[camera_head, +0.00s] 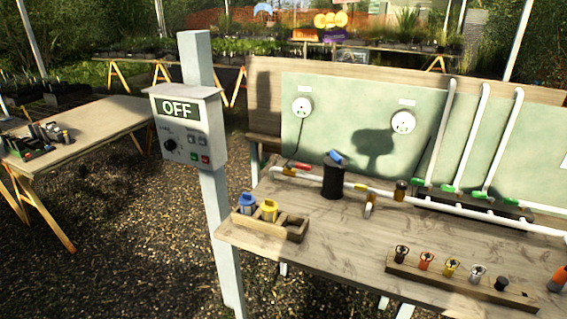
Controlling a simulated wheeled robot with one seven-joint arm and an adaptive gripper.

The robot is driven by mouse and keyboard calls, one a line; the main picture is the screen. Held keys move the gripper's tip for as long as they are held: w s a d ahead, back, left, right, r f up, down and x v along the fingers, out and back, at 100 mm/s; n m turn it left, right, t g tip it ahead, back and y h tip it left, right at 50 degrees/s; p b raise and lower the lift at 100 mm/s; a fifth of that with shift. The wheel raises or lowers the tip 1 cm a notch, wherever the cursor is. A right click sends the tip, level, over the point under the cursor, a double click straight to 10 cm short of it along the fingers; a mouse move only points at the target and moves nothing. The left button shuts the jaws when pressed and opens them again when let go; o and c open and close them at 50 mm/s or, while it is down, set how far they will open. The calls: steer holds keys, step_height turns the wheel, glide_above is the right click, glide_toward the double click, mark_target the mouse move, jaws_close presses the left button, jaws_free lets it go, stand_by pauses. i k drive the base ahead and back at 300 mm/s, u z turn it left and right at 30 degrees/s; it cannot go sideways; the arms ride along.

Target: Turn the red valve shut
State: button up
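A white pipe (390,193) runs across the workbench, with green-handled fittings (447,188) at the feet of the upright white pipes (465,140). A wooden rack (440,286) at the front of the bench holds several small fittings, among them a red-orange one (426,261) standing upright. An orange-topped item (557,279) is cut off by the right edge. My gripper is not in view.
A grey control box (187,125) reading OFF stands on a post left of the workbench (330,232). A small wooden box (258,228) holds blue and yellow parts. A black cylinder (332,180) stands behind it. Gravel (120,250) lies open at left.

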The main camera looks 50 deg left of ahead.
mark_target(302, 167)
steer(key=u, duration=1.4)
